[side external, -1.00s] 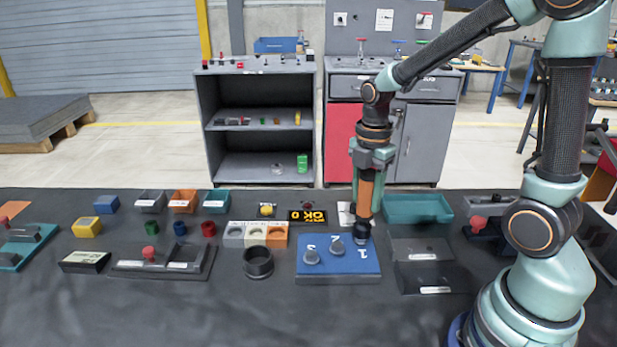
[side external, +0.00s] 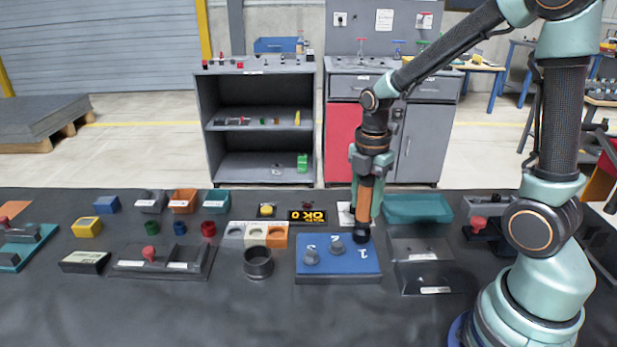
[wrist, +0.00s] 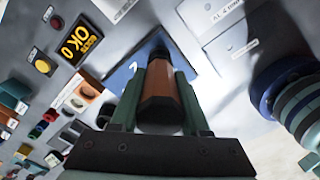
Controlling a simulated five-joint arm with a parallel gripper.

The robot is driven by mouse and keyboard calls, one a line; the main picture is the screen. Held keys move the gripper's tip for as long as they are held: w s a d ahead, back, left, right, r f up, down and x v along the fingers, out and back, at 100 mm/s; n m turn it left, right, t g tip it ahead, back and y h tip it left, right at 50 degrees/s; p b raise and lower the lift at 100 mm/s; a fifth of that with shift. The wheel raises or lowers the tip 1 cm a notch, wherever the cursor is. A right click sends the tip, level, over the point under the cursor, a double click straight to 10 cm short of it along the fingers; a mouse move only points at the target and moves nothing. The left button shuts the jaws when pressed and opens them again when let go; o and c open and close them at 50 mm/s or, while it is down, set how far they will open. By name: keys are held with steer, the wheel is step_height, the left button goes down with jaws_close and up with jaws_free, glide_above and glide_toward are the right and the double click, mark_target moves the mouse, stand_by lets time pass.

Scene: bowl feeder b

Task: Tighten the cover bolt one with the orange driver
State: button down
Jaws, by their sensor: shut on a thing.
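My gripper (side external: 367,178) is shut on the orange driver (side external: 364,200), and points down over the blue cover plate (side external: 345,268). The driver leans slightly. Its dark tip (side external: 361,234) is at the plate's right back corner, just behind the printed 1. Bolt one is hidden under the tip; I cannot tell how far it is seated. Two grey bolts (side external: 336,248) (side external: 311,257) stand on the plate to the left. In the wrist view the orange driver (wrist: 160,100) is between the green fingers, with the blue plate (wrist: 122,75) partly showing beyond.
A dark ring (side external: 258,262) stands left of the plate. Behind are a display reading OK 0 (side external: 307,216) and a yellow button (side external: 267,210). A teal tray (side external: 418,208) and a dark labelled fixture (side external: 424,270) lie to the right. The front of the table is clear.

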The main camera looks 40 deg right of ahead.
mark_target(369, 177)
steer(key=shift+f, duration=0.65)
stand_by(2.4)
steer(key=shift+r, duration=2.85)
